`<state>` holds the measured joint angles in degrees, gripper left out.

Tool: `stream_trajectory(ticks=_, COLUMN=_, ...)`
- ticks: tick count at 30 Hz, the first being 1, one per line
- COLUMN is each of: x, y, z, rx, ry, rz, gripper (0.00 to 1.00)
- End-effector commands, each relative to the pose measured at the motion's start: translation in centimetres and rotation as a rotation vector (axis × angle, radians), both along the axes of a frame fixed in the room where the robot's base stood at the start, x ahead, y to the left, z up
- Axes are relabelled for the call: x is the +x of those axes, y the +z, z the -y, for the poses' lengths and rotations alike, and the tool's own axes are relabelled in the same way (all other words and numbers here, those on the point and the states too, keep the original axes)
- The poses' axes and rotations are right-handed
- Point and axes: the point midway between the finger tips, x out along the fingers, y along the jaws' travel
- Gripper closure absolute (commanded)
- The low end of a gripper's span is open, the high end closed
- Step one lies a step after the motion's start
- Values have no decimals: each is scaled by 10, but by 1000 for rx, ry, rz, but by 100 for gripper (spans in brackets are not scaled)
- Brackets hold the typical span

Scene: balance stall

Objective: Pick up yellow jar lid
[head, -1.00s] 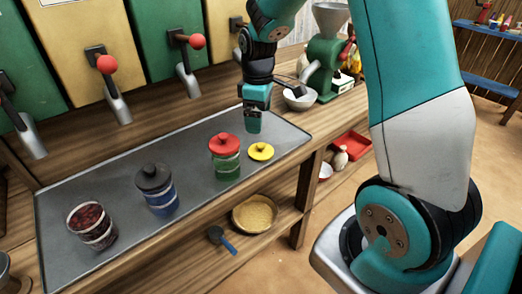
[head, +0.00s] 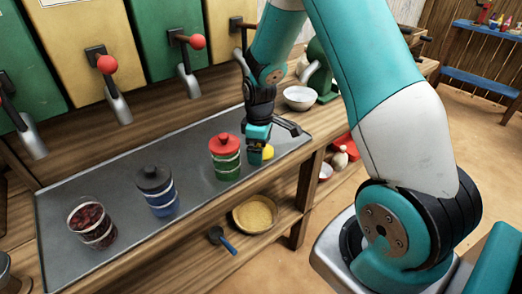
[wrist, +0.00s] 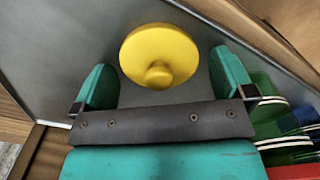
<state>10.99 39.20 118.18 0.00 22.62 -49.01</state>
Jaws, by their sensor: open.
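The yellow jar lid (wrist: 160,52) is round with a small knob and lies on the grey metal tray (head: 110,185). In the head view only part of the yellow lid (head: 267,152) shows, the rest hidden behind my gripper (head: 257,155). In the wrist view the lid lies ahead of my gripper (wrist: 163,78), between the lines of its two teal fingers. The fingers stand apart with nothing held between them.
A green-striped jar with a red lid (head: 225,160) stands close to the left of my gripper. A blue-striped jar with a dark lid (head: 157,192) and a glass of dark red contents (head: 92,226) stand farther left. A white bowl (head: 299,97) is behind.

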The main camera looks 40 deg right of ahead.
Motion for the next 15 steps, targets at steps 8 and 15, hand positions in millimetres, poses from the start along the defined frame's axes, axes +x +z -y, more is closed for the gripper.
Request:
stream_trajectory(ticks=8, x=0, y=0, z=0, rx=0, ry=0, rz=0, gripper=43)
stream_trajectory(ticks=15, x=0, y=1, z=0, rx=0, ry=0, rz=0, gripper=43)
